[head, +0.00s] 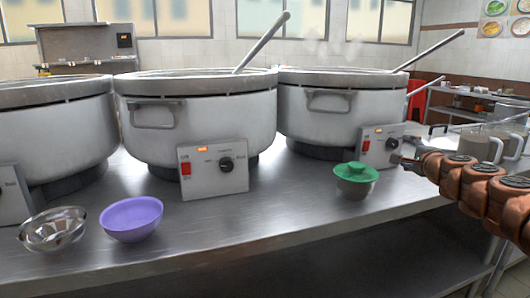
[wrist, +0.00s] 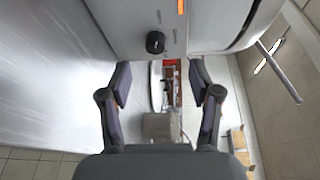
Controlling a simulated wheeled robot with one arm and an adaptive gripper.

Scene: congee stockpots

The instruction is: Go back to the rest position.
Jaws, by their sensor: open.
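My gripper (wrist: 160,85) is open and empty in the wrist view, its two dark fingers spread apart. In the head view my arm comes in from the right edge, and my gripper (head: 402,160) is at the arm's end, close in view to the control box of the right stockpot (head: 345,110). That control box, with a black knob (wrist: 155,42), shows at the top of the wrist view. A small metal bowl with a green lid (head: 356,180) stands on the counter, left of my gripper and apart from it.
The middle stockpot (head: 200,125) and left stockpot (head: 50,130) stand in a row on the steel counter (head: 290,215). Ladle handles stick out of the pots. A metal bowl (head: 53,229) and a purple bowl (head: 131,218) sit at front left. The counter's front middle is clear.

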